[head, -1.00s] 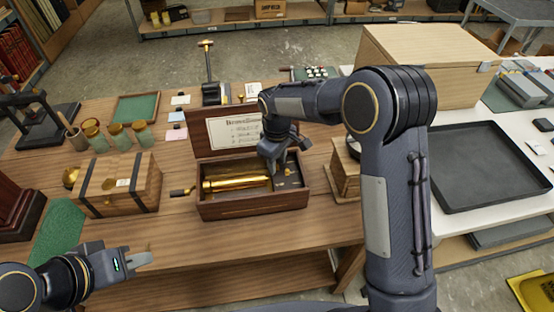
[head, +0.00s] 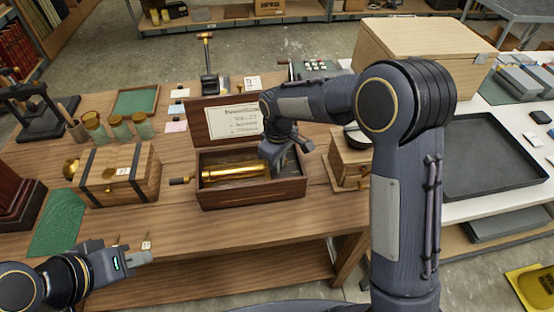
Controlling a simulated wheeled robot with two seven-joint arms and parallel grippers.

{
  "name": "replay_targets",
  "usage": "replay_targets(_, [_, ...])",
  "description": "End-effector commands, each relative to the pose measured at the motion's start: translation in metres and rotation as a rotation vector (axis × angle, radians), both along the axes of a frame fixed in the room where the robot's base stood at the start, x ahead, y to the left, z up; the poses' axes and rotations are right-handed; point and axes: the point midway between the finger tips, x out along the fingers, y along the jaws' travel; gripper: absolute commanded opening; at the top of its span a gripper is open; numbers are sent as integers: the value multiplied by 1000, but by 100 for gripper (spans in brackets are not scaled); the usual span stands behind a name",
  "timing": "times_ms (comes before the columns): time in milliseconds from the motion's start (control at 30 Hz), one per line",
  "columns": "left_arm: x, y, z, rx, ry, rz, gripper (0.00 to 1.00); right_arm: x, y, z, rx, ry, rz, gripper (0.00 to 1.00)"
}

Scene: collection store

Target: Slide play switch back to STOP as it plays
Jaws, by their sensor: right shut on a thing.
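The music box (head: 250,196) is a dark red-brown wooden box on the wooden table, with its lid (head: 203,126) open and a printed card inside the lid. A brass cylinder (head: 235,173) lies in the box. A crank handle (head: 180,181) sticks out at its left side. My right gripper (head: 276,170) reaches down into the right end of the box, beside the cylinder. It is shut on the play switch, which my gripper hides, so its position cannot be read. My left gripper (head: 142,257) is low over the table's front edge, away from the box; its finger gap is unclear.
A banded wooden chest (head: 118,179) stands left of the music box, with jars (head: 120,130) behind it. A small wooden box (head: 347,162) stands close at its right. A black tray (head: 490,165) lies on the white table. The table front is mostly clear.

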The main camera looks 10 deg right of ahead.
Motion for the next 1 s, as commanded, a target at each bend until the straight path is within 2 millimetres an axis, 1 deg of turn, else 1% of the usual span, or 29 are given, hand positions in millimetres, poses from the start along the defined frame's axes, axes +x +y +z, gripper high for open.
replay_targets(33, [0, 0, 1, 0, 1, 0, 21, -6, 1, 0, -2, 19, 2, 0])
replay_targets(200, [0, 0, 1, 0, 1, 0, 21, -7, 1, 0, -2, 23, 3, 0])
replay_targets(233, [0, 0, 1, 0, 1, 0, 21, -7, 1, 0, -3, 24, 3, 14])
replay_targets(367, [0, 0, 1, 0, 0, 0, 21, -7, 1, 0, -3, 23, 3, 31])
replay_targets(400, [0, 0, 1, 0, 0, 0, 21, -6, 1, 0, -3, 21, 3, 33])
replay_targets(633, [0, 0, 1, 0, 0, 0, 21, -5, 1, 1, -2, 18, 2, 33])
replay_targets(733, [0, 0, 0, 0, 0, 0, 21, -5, 1, 5, -1, 16, 2, 33])
replay_targets(867, [0, 0, -4, 0, 0, 0, 21, -4, 1, 23, 0, 13, 2, 33])
replay_targets(1000, [0, 0, -7, 0, 0, 0, 21, -4, 1, 48, 0, 14, 2, 33])
